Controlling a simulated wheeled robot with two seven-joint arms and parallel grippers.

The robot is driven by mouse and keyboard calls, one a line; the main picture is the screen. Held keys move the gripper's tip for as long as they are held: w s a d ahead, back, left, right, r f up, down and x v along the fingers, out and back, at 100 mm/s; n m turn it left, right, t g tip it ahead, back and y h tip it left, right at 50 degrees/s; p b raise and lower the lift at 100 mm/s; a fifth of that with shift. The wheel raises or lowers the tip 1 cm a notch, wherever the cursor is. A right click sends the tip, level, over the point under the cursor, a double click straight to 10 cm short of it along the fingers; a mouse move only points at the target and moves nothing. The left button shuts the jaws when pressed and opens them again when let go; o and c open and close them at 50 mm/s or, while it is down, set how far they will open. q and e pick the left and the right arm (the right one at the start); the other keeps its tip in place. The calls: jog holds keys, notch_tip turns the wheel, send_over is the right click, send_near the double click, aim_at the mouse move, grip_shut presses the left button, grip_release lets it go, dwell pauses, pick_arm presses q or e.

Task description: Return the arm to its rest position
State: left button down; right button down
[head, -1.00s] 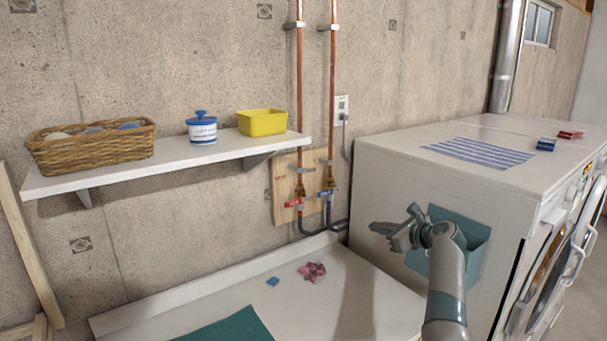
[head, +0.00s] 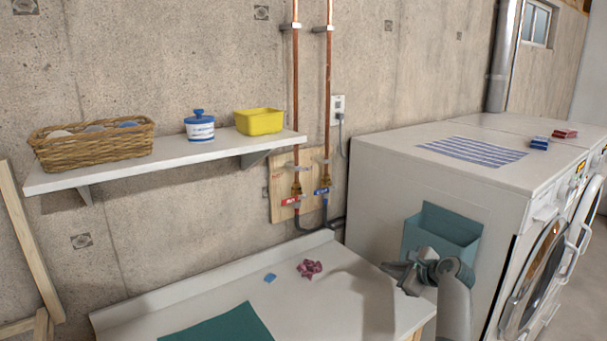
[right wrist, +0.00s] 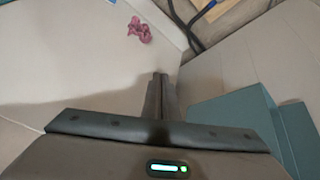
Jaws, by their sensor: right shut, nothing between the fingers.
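My right gripper (head: 396,277) is in the lower right of the head view, above the right end of the white worktop. It is in front of the teal bin on the washer's side. In the right wrist view its fingers (right wrist: 160,78) are together and hold nothing. My left gripper does not show.
The white worktop (head: 350,310) carries a crumpled pink cloth (head: 309,268), a small blue item (head: 270,278) and a teal mat (head: 225,325). A teal bin (head: 440,236) hangs on the white washer (head: 380,180). A wall shelf (head: 170,160) holds a basket (head: 92,145), a blue-lidded tub (head: 200,128) and a yellow container (head: 260,121).

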jog(key=s+d+f+n+g+h, duration=0.15)
jog(key=s+f+n, duration=0.45)
jog(key=s+f, duration=0.6)
jog(key=s+f+n+g+h, duration=0.2)
jog(key=s+f+n, duration=0.5)
jog(key=s, duration=0.8)
jog(key=s+a+f+n+g+h, duration=0.15)
jog(key=s+n, duration=0.45)
jog(key=s, duration=1.2)
jog(key=s+a+n+g+h, duration=0.1)
jog(key=s+a+n+g, duration=0.35)
jog(key=s, duration=1.35)
notch_tip(320, 180, down, 31)
jog(key=d+n+t+b, duration=0.1)
jog(key=d+n+b, duration=0.1)
jog(key=b, duration=0.2)
jog(key=s+d+f+b, duration=0.1)
jog(key=s+f+b, duration=0.1)
jog(key=s+f, duration=0.7)
jog(key=s+d+f+g+b, duration=0.1)
jog(key=s+d+f+b, duration=0.1)
jog(key=s+f, duration=0.7)
notch_tip(320, 180, down, 5)
jog(key=shift+s+f, duration=0.15)
jog(key=shift+s, duration=0.1)
